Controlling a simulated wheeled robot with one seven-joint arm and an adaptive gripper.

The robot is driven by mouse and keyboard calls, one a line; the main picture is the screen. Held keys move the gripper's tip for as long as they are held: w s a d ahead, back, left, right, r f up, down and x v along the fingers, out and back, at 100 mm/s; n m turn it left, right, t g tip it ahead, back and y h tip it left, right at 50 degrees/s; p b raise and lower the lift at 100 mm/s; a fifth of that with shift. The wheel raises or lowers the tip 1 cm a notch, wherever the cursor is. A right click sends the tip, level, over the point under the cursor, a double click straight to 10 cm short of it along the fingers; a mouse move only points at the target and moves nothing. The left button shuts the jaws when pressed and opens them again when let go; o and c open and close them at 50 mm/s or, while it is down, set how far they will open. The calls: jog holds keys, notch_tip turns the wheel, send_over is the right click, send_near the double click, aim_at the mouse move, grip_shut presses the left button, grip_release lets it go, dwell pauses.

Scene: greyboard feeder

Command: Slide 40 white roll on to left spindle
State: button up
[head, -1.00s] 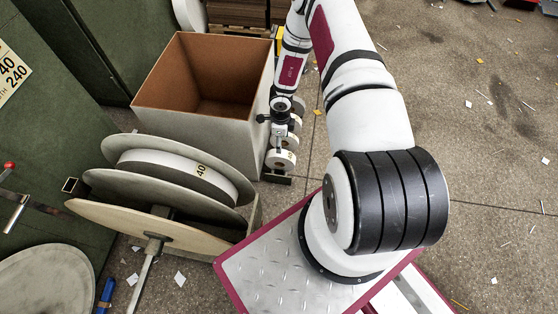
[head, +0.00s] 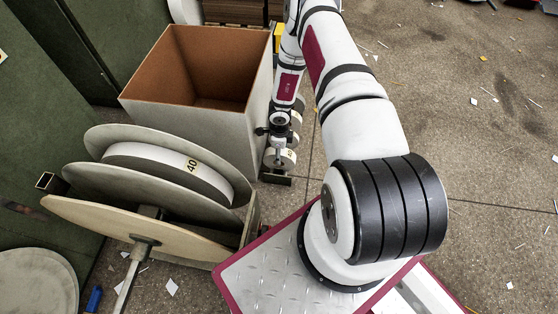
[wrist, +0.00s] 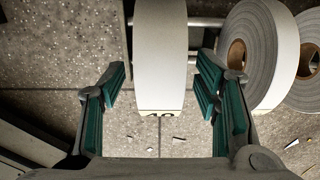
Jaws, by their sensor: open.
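A white roll (wrist: 160,55) marked 40 stands on edge in the wrist view, between the teal pads of my open gripper (wrist: 162,95). There is a gap on each side of it. In the head view my gripper is over a low rack of white rolls (head: 287,158), and my wrist partly hides them. Another white roll (head: 165,160) marked 40 sits between large round flanges (head: 110,219) at the left. A metal rod (head: 131,272) sticks out from the front flange. I cannot tell which part is the left spindle.
A tall open cardboard-lined bin (head: 190,124) stands behind the flanges, close left of my arm. More rolls (wrist: 262,50) stand to the right in the wrist view. A grey disc (head: 38,284) is at the lower left. Scraps litter the floor, which is open to the right.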

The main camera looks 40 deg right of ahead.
jog(key=c, duration=1.3)
jog(key=shift+r, duration=0.2)
jog(key=shift+r+p, duration=2.8)
jog(key=shift+r, duration=0.55)
jog(key=shift+s, duration=0.1)
